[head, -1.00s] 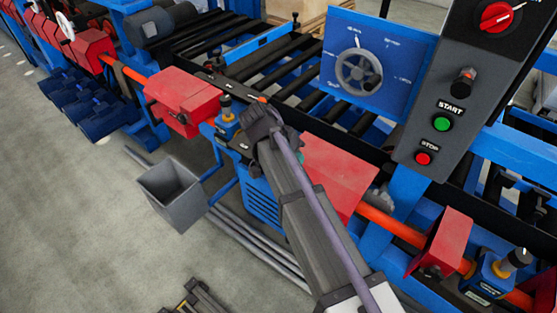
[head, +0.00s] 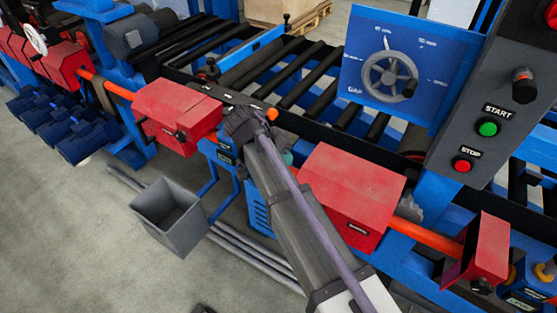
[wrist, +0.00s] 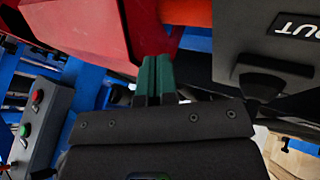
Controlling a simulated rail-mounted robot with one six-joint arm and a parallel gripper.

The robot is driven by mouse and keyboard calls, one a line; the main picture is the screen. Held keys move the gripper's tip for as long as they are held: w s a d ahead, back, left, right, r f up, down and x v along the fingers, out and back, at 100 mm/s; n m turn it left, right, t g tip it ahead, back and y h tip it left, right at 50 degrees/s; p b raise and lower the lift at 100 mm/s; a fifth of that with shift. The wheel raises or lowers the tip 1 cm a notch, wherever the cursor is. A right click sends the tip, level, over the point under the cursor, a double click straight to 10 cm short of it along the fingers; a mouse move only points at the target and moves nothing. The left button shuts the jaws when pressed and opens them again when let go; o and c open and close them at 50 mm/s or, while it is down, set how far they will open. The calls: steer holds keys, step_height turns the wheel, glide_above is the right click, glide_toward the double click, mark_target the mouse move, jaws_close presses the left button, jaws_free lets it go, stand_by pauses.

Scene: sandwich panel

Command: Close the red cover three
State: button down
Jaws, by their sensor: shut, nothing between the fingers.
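Several red covers sit along an orange shaft, and I see no numbers on them to tell which is three. One red cover (head: 350,185) is just right of my arm, its sloped top and front face with a dark label showing. It looks lowered over the shaft. In the head view my gripper (head: 287,157) is beside this cover's left end, its teal fingertips mostly hidden by my arm. In the wrist view the green fingers (wrist: 155,66) are together and empty, close to a large red cover (wrist: 75,30); contact cannot be told.
Another red cover (head: 178,112) sits left, and a tilted one (head: 478,250) sits right. A blue handwheel panel (head: 395,75) and a START/STOP box (head: 480,120) stand behind. A grey bin (head: 172,215) is on the floor.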

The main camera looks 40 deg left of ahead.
steer(key=b+x, duration=0.3)
steer(key=x, duration=0.2)
steer(key=shift+w+d+f, duration=0.15)
steer(key=shift+f, duration=0.15)
